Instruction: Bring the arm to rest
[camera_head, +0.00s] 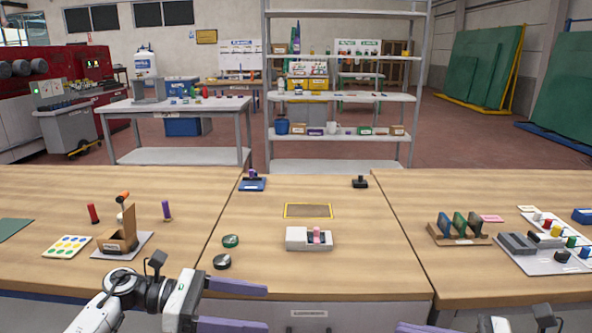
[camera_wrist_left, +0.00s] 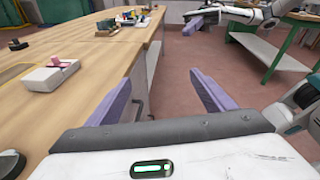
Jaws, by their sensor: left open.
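My left gripper (camera_head: 267,308) has purple fingers and stands in front of the workbench's (camera_head: 240,273) front edge. Its two fingers are spread apart with nothing between them. In the left wrist view the open left gripper (camera_wrist_left: 162,88) shows floor and the bench side between its fingers. My right gripper (camera_wrist_left: 203,20) shows small at the top of the left wrist view, apart from the left one. In the camera_head view only part of the right gripper shows at the bottom edge, and its opening cannot be made out.
A yellow-framed patch (camera_head: 308,211) lies mid-bench. Shelving (camera_head: 345,98) stands behind.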

